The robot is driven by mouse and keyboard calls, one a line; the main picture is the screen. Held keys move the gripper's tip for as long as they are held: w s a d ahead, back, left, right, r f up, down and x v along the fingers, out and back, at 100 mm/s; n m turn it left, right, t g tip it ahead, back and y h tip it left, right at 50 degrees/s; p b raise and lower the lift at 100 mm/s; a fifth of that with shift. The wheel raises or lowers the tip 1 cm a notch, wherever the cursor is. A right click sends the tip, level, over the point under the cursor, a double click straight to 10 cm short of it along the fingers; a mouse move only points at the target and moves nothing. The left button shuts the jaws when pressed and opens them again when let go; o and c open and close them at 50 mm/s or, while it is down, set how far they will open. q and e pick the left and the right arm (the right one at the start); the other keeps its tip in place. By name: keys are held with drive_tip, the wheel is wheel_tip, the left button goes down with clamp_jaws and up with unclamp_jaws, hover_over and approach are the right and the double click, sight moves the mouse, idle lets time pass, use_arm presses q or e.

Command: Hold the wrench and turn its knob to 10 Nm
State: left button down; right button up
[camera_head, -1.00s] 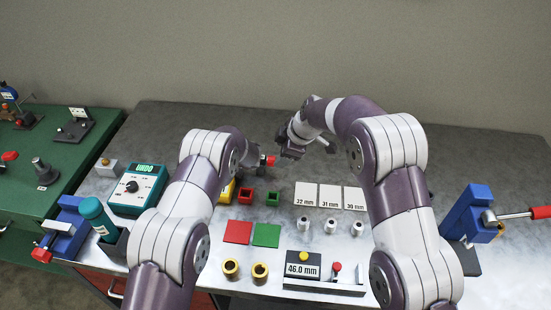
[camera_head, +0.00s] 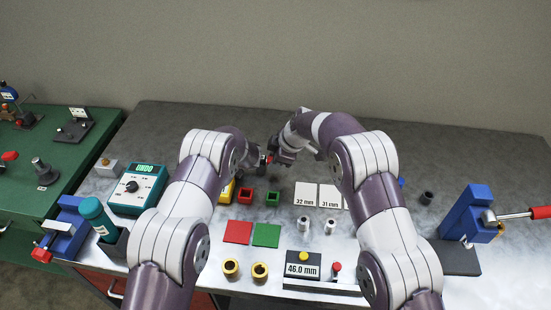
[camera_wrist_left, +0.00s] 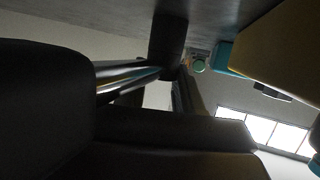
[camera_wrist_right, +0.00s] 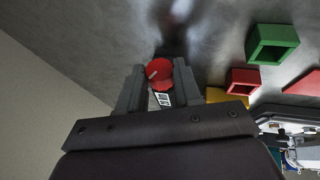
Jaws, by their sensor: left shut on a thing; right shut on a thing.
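The wrench shows as a shiny metal shaft (camera_wrist_left: 128,76) between the dark fingers of my left gripper in the left wrist view. My left gripper is shut on it, and in the head view that gripper (camera_head: 258,164) is above the middle of the table. The wrench's red knob (camera_wrist_right: 160,72) sits between the fingers of my right gripper (camera_wrist_right: 160,82) in the right wrist view. A small white scale label (camera_wrist_right: 163,98) shows just beside the knob. The scale is too small to read. The arms and grippers hide most of the wrench in the head view.
Red (camera_head: 245,195) and green (camera_head: 273,199) open boxes stand near the grippers, with flat red (camera_head: 237,232) and green (camera_head: 267,235) squares in front. A teal meter (camera_head: 137,190) is at left, a blue stand (camera_head: 468,212) at right. The table's back is clear.

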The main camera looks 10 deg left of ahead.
drive_tip(key=shift+f+g, duration=0.1)
drive_tip(key=shift+g, duration=0.4)
drive_tip(key=o, duration=1)
drive_tip(key=shift+o, duration=0.2)
drive_tip(key=v, duration=1.2)
